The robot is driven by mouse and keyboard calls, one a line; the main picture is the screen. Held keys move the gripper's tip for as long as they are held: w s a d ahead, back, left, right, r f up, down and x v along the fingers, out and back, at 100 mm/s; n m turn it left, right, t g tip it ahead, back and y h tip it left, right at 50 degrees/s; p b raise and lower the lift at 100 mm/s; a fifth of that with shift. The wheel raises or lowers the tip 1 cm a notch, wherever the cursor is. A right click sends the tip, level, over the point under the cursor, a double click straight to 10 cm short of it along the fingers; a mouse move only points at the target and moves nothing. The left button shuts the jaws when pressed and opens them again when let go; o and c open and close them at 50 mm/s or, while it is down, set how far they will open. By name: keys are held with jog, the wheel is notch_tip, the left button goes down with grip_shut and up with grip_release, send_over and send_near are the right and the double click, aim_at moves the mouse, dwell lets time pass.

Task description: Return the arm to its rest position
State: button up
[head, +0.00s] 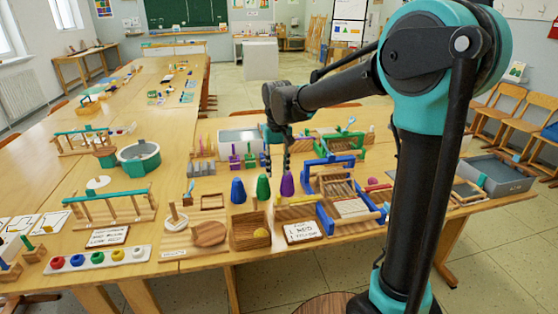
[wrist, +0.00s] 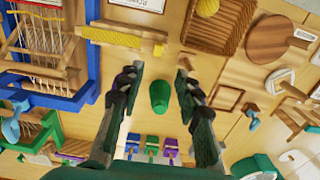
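My arm reaches out from the right over the crowded wooden table (head: 110,255), bent at the elbow. My gripper (head: 278,170) points down above the table, behind a row of blue (head: 238,191), green (head: 263,189) and purple (head: 287,185) cones. In the wrist view my gripper (wrist: 158,70) has its two fingers wide apart with nothing held between them. The green cone (wrist: 159,95) shows through the gap, on the table below. The fingers block part of the table in that view.
A blue loom frame (head: 345,205) and a green one (head: 350,140) stand just right of the gripper. A wooden box (head: 250,238) with a yellow ball stands in front. A grey tray (head: 500,176) is at the far right. Open floor (head: 235,80) lies behind the table.

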jog(key=s+d+f+m+t, duration=0.1)
jog(key=s+d+f+t, duration=0.1)
jog(key=s+d+f, duration=0.4)
jog(key=s+d+f+m+t, duration=0.2)
jog(key=s+d+f, duration=0.5)
jog(key=s+d, duration=0.6)
jog(key=d, duration=0.5)
jog(key=shift+f, duration=0.25)
jog(key=shift+w, duration=0.1)
